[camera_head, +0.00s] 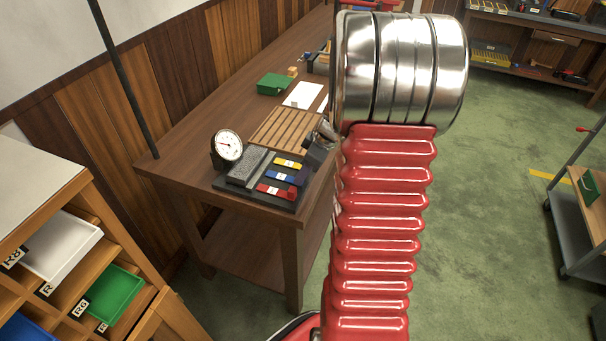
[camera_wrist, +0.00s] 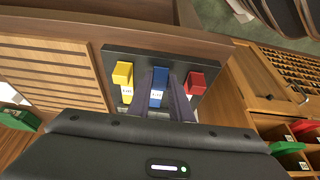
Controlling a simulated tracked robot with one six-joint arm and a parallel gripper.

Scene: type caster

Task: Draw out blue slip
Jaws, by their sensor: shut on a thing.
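The blue slip (camera_head: 291,180) with a white label lies between a yellow slip (camera_head: 282,161) and a red slip (camera_head: 265,187) on a dark block (camera_head: 229,184) at the near end of the workbench. In the wrist view the blue slip (camera_wrist: 159,77) is the middle one, with the yellow slip (camera_wrist: 121,73) left and the red slip (camera_wrist: 196,79) right. My gripper (camera_wrist: 163,88) is shut on the blue slip, one dark finger on each side. Its fingers partly cover the slip's near part. In the head view my arm hides much of the gripper.
A round dial gauge (camera_head: 228,146) stands beside the dark block. A slatted wooden board (camera_head: 284,130), a white sheet (camera_head: 302,95) and a green tray (camera_head: 274,83) lie farther along the bench (camera_head: 190,138). A shelf with a green bin (camera_head: 113,296) is at lower left.

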